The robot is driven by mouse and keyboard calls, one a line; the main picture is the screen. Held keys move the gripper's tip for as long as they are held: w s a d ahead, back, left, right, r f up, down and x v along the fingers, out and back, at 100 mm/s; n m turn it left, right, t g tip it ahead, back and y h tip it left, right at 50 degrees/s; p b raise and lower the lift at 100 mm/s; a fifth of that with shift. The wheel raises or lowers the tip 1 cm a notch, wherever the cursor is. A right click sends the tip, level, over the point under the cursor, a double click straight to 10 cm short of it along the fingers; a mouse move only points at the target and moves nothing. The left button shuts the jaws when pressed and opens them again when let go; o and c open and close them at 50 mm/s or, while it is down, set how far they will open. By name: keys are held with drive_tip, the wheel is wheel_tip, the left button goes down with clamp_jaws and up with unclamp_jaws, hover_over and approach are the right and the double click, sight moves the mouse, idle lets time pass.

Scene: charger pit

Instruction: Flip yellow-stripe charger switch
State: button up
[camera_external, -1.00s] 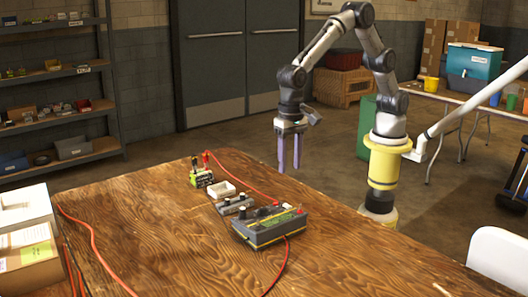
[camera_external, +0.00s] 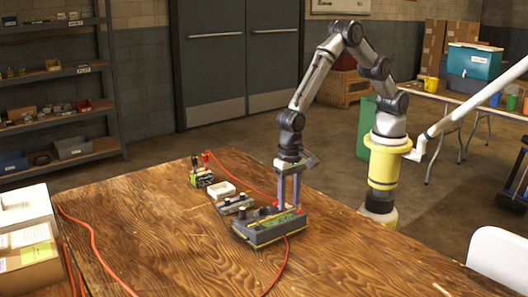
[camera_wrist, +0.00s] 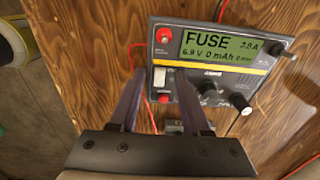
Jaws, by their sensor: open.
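The charger (camera_external: 262,233) is a dark grey box with a yellow stripe, on the wooden table. In the wrist view its grey panel (camera_wrist: 216,72) carries the stripe below a green display reading "FUSE". A white and red rocker switch (camera_wrist: 160,80) sits at the panel's left, below the stripe. A red terminal (camera_wrist: 166,35) and black knobs are also on the panel. My gripper (camera_external: 288,203) points down at the charger's far side. In the wrist view its two open fingers (camera_wrist: 158,74) lie either side of the switch, with nothing held. Contact with the panel cannot be told.
Beside the charger are a smaller grey box with knobs (camera_external: 236,206), a white tray (camera_external: 221,190) and a green-black battery (camera_external: 201,178). Red cables (camera_external: 85,228) run over the table. The table's front middle is mostly clear.

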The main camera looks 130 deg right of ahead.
clamp_jaws()
drive_tip(key=shift+s+d+y, duration=0.1)
drive_tip(key=shift+d+y, duration=0.1)
drive_tip(key=shift+y, duration=0.5)
drive_tip(key=shift+d+y, duration=0.2)
drive_tip(key=shift+y, duration=0.5)
unclamp_jaws()
drive_tip(key=shift+r, duration=0.1)
drive_tip(key=v, duration=1.3)
drive_tip(key=shift+d+r, duration=0.2)
drive_tip(key=shift+r, duration=0.15)
